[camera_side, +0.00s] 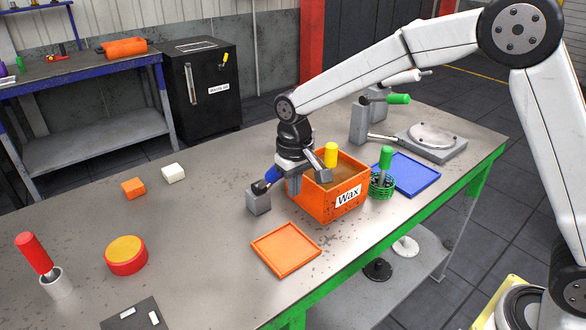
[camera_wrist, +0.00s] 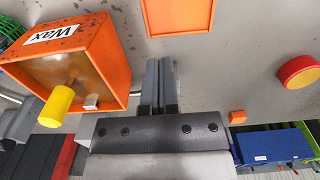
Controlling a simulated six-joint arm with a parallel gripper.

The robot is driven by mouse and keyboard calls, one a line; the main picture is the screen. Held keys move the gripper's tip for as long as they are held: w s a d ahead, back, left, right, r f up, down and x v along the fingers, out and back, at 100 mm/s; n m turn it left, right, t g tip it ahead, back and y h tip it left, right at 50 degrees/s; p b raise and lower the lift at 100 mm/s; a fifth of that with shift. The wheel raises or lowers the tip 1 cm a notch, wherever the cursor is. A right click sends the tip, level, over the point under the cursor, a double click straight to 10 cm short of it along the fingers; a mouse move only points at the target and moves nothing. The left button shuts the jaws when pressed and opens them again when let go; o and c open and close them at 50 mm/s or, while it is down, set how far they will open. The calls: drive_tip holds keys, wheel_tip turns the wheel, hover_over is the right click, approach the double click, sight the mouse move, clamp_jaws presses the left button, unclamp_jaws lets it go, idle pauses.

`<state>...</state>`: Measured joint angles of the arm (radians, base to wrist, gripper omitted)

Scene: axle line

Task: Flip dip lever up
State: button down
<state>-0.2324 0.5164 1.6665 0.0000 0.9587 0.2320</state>
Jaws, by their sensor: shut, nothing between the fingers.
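I cannot tell for sure which part is the dip lever. A yellow cylindrical handle (camera_side: 331,153) stands up at the back of the orange Wax box (camera_side: 323,205). A blue handle (camera_side: 271,175) joins a grey block (camera_side: 258,201) left of the box. My gripper (camera_side: 294,187) is at the box's left side, close to the blue handle, which it partly hides. In the wrist view my gripper (camera_wrist: 161,62) has its fingers together and empty. Contact with either handle cannot be made out.
An orange tray (camera_side: 286,249) lies in front of the box. A green-handled tool in a wire cup (camera_side: 382,186) and a blue tray (camera_side: 407,174) are right of it. A green-handled lever (camera_side: 398,99) stands behind.

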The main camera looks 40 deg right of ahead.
drive_tip(key=shift+w, duration=0.15)
drive_tip(key=shift+w, duration=0.45)
drive_tip(key=shift+w, duration=0.2)
drive_tip(key=shift+w, duration=0.4)
drive_tip(key=shift+w, duration=0.25)
idle(0.5)
drive_tip(key=shift+w+f, duration=0.1)
drive_tip(key=shift+w, duration=0.25)
wheel_tip(320, 180, up, 7)
drive_tip(key=s, duration=0.1)
idle(1.3)
